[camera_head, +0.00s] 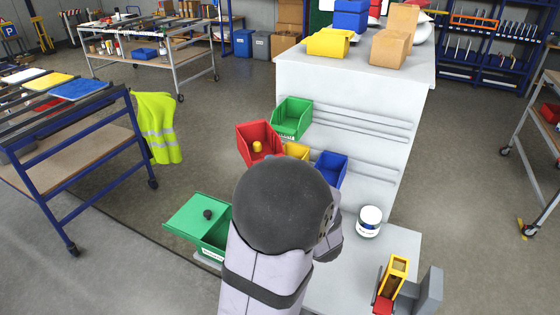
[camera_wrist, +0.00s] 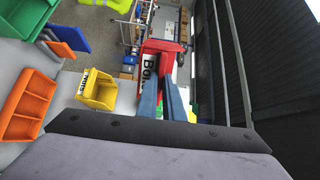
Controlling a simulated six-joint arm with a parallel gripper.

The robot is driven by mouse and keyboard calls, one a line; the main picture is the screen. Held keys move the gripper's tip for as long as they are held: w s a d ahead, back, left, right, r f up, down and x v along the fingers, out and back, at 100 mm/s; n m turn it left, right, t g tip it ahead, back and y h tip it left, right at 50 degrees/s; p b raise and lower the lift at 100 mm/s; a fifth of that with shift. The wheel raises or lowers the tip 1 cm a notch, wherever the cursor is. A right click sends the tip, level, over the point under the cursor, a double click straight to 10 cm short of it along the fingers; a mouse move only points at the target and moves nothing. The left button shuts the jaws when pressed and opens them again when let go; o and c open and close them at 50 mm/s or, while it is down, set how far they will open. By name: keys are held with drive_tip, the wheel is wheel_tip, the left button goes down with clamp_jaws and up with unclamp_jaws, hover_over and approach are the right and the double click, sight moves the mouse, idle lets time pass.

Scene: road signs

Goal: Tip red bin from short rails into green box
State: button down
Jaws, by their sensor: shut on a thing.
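The red bin (camera_head: 250,135) is at the left end of the pale cabinet in the head view, its open top showing and a small yellow object (camera_head: 257,147) inside. In the wrist view, the red bin (camera_wrist: 171,46) shows its white label, and my gripper (camera_wrist: 166,70) is shut on it with two blue-grey fingers. In the head view my arm hides the gripper. The short rails (camera_head: 365,119) run along the cabinet face. The green box (camera_head: 212,238) stands low at the left, below the red bin, with a green top bearing a dark round spot.
A green bin (camera_head: 293,117) hangs close behind the red bin. A yellow bin (camera_head: 298,150) and a blue bin (camera_head: 332,168) are close on its right. A white tub (camera_head: 369,221) stands at the cabinet's foot. Floor left of the green box looks clear.

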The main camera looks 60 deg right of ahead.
drive_tip(key=w+f+n+t+y+b, duration=0.1)
drive_tip(key=w+f+y, duration=0.1)
drive_tip(key=f, duration=1)
drive_tip(key=w+f+n+t+y, duration=0.1)
drive_tip(key=w+f+n+y, duration=0.1)
drive_tip(key=f, duration=1)
drive_tip(key=w+y, duration=0.1)
drive_tip(key=w, duration=0.1)
drive_tip(key=shift+w+f+n+t+b, duration=0.25)
drive_tip(key=shift+w+n+t+b, duration=0.05)
drive_tip(key=shift+w+t+b, duration=0.1)
